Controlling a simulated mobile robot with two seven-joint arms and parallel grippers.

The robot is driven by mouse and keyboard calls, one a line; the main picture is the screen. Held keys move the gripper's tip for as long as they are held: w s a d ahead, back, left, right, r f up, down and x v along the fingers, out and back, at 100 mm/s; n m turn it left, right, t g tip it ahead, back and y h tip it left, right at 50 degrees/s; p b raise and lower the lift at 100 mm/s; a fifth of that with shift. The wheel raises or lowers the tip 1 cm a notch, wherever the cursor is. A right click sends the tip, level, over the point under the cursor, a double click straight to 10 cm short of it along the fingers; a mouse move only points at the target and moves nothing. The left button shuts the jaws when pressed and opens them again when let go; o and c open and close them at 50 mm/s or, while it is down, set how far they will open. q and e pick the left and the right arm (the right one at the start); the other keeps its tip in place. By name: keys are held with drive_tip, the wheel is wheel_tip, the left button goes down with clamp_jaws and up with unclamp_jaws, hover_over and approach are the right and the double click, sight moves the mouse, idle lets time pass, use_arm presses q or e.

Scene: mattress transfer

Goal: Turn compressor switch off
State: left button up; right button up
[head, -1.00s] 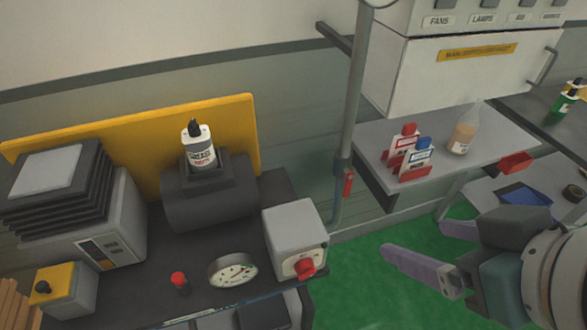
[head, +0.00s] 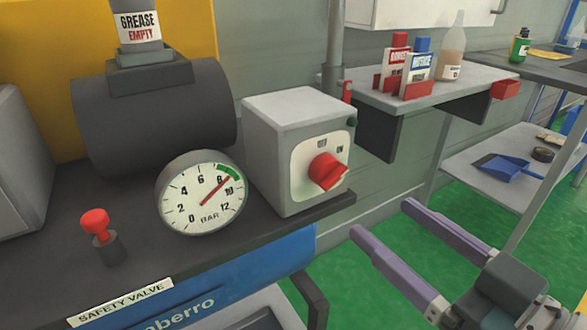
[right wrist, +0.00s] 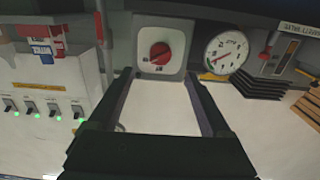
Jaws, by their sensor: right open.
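The compressor switch is a grey box (head: 296,148) with a white plate and a red rotary knob (head: 327,171), on the right end of the compressor's dark top. Small labels sit above the knob, one seemingly ON; I cannot tell clearly which one it points to. My right gripper (head: 385,219) is open and empty, lower right of the knob and apart from it. In the right wrist view the red knob (right wrist: 160,52) lies beyond and between the open fingertips (right wrist: 156,74). My left gripper is not in view.
A pressure gauge (head: 203,192) reads between 8 and 10. A red-topped safety valve (head: 96,224) stands left of it. Behind is a dark cylinder (head: 150,112) with a grease bottle (head: 138,22). Green floor is open below.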

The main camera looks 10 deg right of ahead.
sight(337, 181)
drive_tip(key=b+x, duration=0.1)
drive_tip(key=x, duration=0.8)
drive_tip(key=shift+w+a, duration=0.2)
drive_tip(key=shift+w, duration=0.15)
drive_tip(key=shift+c, duration=0.4)
clamp_jaws()
